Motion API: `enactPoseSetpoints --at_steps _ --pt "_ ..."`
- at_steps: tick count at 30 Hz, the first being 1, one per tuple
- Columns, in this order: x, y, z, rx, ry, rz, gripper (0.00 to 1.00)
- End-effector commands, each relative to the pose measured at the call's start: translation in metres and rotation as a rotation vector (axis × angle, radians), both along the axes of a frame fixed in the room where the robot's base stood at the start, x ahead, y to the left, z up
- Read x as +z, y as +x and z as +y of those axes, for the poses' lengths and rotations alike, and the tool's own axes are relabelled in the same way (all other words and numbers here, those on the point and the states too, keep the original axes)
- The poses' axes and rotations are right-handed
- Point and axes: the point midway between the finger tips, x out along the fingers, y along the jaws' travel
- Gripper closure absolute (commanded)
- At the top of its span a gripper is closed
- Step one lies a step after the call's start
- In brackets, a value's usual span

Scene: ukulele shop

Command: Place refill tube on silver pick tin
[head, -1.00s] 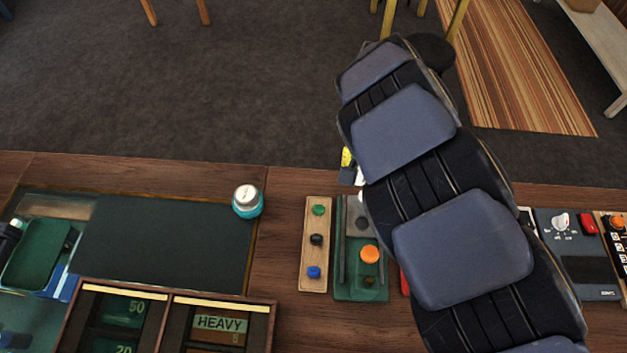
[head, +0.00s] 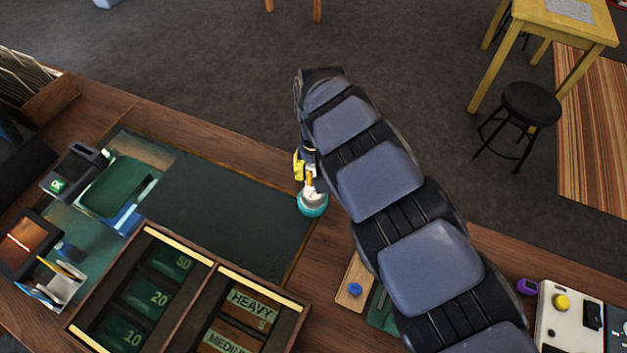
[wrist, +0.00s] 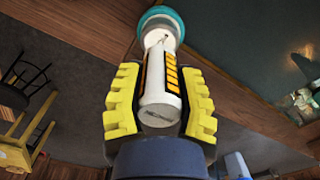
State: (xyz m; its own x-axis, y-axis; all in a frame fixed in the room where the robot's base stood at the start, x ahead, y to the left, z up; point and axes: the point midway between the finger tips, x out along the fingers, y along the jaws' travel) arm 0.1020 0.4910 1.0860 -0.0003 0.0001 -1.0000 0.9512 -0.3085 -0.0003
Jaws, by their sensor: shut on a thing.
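My gripper (head: 304,170) is shut on the refill tube, with a ribbed yellow finger on each side in the wrist view (wrist: 160,105). The tube (wrist: 158,92) is white with orange-and-black markings; a small part of it shows in the head view (head: 310,182). The round tin with a silver top and teal side (head: 313,208) stands on the counter, by the right edge of the dark mat. It also shows beyond the tube's far end in the wrist view (wrist: 163,20). The tube's far end overlaps the tin's top; I cannot tell whether they touch.
The dark green mat (head: 220,210) has clear room left of the tin. A wooden compartment tray (head: 190,290) stands nearer. A wooden strip with a blue knob (head: 353,290) lies to the right, partly behind my arm. A black stool (head: 530,103) stands on the floor beyond.

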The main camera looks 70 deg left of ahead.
Motion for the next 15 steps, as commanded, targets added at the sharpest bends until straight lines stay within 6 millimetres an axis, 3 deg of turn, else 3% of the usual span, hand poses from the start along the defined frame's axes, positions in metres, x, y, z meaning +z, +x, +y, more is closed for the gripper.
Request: enactPoseSetpoints --at_steps 6,15 --pt "-0.032 -0.001 -0.001 0.001 -0.002 0.003 0.97" --pt "-0.034 0.0 0.0 0.0 0.001 0.0 0.97"
